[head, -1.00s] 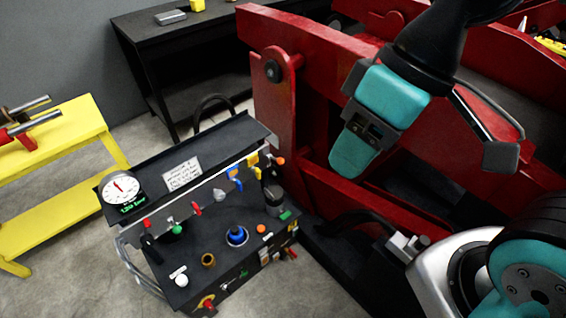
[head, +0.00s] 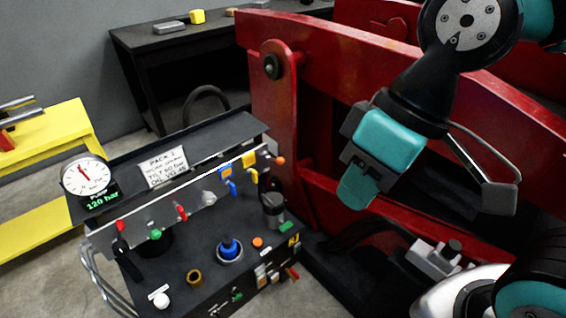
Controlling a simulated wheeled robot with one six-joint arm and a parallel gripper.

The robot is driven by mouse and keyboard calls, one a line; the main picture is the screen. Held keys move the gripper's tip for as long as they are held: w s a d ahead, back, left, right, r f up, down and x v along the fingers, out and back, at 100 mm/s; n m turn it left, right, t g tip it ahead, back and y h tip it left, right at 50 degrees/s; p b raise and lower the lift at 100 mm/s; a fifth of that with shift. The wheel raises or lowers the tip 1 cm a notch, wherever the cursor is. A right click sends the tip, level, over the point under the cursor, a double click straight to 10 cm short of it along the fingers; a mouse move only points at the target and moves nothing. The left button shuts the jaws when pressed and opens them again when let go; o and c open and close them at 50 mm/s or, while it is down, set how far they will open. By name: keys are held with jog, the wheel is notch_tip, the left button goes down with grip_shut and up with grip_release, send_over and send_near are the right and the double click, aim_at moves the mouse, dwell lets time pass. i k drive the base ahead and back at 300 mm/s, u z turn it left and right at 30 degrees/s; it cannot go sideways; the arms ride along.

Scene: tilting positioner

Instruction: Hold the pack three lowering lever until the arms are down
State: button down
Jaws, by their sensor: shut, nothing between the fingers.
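A black hydraulic pack (head: 190,262) stands at lower left with a row of coloured levers along its front rail. I cannot tell which is the lowering lever. The card (head: 164,167) reads "PACK", its number unclear. The red positioner arms (head: 400,65) rise behind. My gripper (head: 355,193) is shut and empty, right of the pack, in front of the red frame, touching no lever.
A round gauge (head: 86,176) with a 120 bar readout sits on the pack's left end. A blue knob (head: 230,250) and other small controls stand on the pack's deck. A yellow bench (head: 60,135) is at left, a dark table (head: 215,38) behind.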

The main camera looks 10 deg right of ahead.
aim_at(281, 161)
jog(key=k, duration=0.6)
jog(key=u, duration=0.55)
jog(key=i, duration=1.5)
jog(key=z, duration=0.35)
